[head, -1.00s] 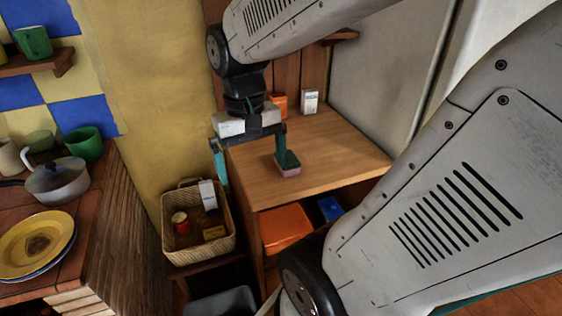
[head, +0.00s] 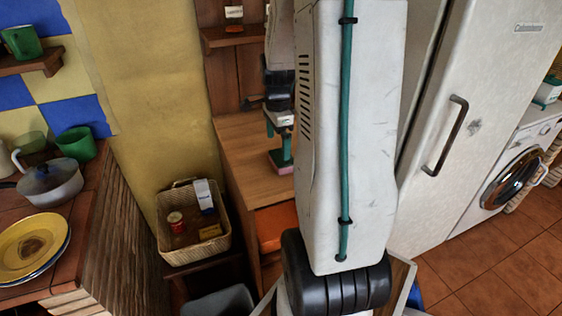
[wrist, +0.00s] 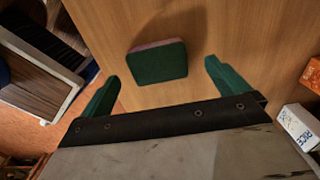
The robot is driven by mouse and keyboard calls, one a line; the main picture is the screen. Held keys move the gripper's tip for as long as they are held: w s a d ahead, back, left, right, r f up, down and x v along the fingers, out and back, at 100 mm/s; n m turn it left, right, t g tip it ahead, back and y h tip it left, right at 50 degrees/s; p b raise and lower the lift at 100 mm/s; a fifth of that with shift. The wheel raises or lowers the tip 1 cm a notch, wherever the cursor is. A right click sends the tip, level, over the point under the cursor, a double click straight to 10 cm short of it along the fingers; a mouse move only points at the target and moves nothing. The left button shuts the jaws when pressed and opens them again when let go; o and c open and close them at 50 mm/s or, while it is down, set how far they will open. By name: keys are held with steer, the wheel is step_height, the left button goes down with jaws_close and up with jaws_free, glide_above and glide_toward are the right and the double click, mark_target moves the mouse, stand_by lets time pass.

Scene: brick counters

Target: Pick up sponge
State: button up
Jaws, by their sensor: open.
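The sponge (wrist: 157,63) is a small block with a dark green top and a pinkish lower layer. It lies flat on the wooden counter (wrist: 235,30), and in the head view (head: 281,164) it sits low behind my arm, partly hidden. My gripper (wrist: 161,73) is open, with its green fingers spread wide. In the wrist view the sponge is ahead of the fingertips, between their lines, with bare wood on both sides. No finger visibly touches it. In the head view my gripper (head: 278,136) is mostly covered by my arm.
A white rice box (wrist: 298,127) and an orange box (wrist: 313,74) stand right of my gripper in the wrist view. A wicker basket (head: 193,256) with items stands left of the counter. A white fridge (head: 450,90) is to the right.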

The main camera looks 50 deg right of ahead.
mark_target(279, 157)
steer(key=f, duration=0.6)
steer(key=shift+s+f, duration=0.1)
steer(key=shift+s, duration=0.15)
steer(key=c, duration=1)
steer(key=shift+o, duration=0.2)
